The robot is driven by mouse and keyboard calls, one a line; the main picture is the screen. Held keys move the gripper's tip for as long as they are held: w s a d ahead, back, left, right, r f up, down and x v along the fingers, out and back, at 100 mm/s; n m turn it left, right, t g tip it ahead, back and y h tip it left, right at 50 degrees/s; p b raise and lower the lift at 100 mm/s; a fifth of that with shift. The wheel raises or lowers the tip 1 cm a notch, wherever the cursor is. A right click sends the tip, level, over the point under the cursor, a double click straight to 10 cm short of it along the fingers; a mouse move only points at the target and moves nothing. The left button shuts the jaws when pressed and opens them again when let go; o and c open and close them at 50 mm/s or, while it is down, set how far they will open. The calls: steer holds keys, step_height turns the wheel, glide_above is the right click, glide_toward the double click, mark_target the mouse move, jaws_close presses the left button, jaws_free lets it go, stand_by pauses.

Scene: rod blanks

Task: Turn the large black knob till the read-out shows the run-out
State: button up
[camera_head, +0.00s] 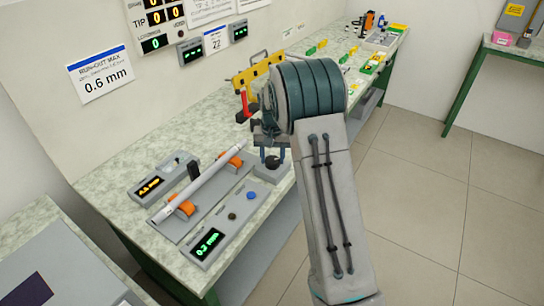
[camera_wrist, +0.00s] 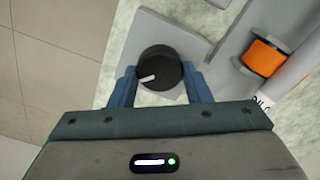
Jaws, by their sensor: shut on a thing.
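The large black knob (camera_wrist: 159,68) has a white pointer line and sits on a grey plate (camera_wrist: 192,45). My gripper (camera_wrist: 160,84) is shut on the knob, with one blue finger on each side of it. In the head view the knob (camera_head: 272,162) shows below my gripper (camera_head: 271,146), partly covered by it. The read-out (camera_head: 207,243) has green digits that look like 0.3 mm. A silvery rod (camera_head: 197,186) lies across two orange rollers (camera_head: 184,206) on a grey bed. One roller also shows in the wrist view (camera_wrist: 263,58).
A grey box with an amber display (camera_head: 151,187) stands left of the rod. A small dark knob (camera_head: 232,216) and a blue button (camera_head: 252,196) sit beside the read-out. A wall card (camera_head: 99,75) reads run-out max 0.6 mm. A yellow frame (camera_head: 250,75) stands behind my arm.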

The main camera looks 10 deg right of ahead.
mark_target(272, 159)
steer(key=o, duration=1)
steer(key=shift+r, duration=0.1)
step_height(272, 159, up, 14)
